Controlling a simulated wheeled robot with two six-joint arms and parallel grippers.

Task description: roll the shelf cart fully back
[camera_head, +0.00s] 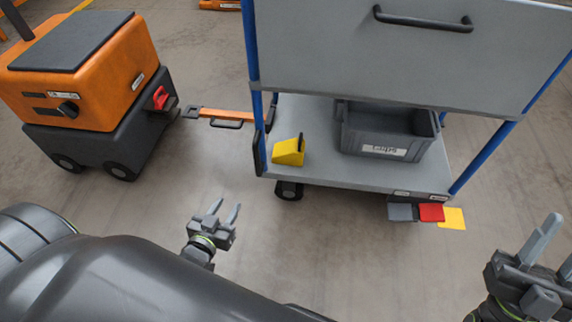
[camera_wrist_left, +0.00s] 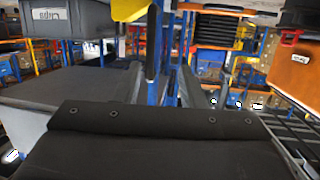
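The shelf cart (camera_head: 395,178) stands ahead of me with blue posts and a grey lower shelf. Its upper grey front panel (camera_head: 400,60) carries a dark bar handle (camera_head: 423,19). A yellow wedge (camera_head: 289,151) and a grey bin (camera_head: 385,132) rest on the lower shelf. A grey pedal (camera_head: 401,212) and a red pedal (camera_head: 431,212) show below its front right. My left gripper (camera_head: 226,212) is open and empty, in front of the cart and apart from it. My right gripper (camera_head: 556,252) is at the lower right, fingers apart, touching nothing visible.
An orange tug vehicle (camera_head: 113,78) stands at the left. An orange bar (camera_head: 225,115) reaches from beside it towards the cart's left side; whether it is joined is unclear. A yellow patch (camera_head: 453,218) lies by the pedals. The floor before the cart is clear.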

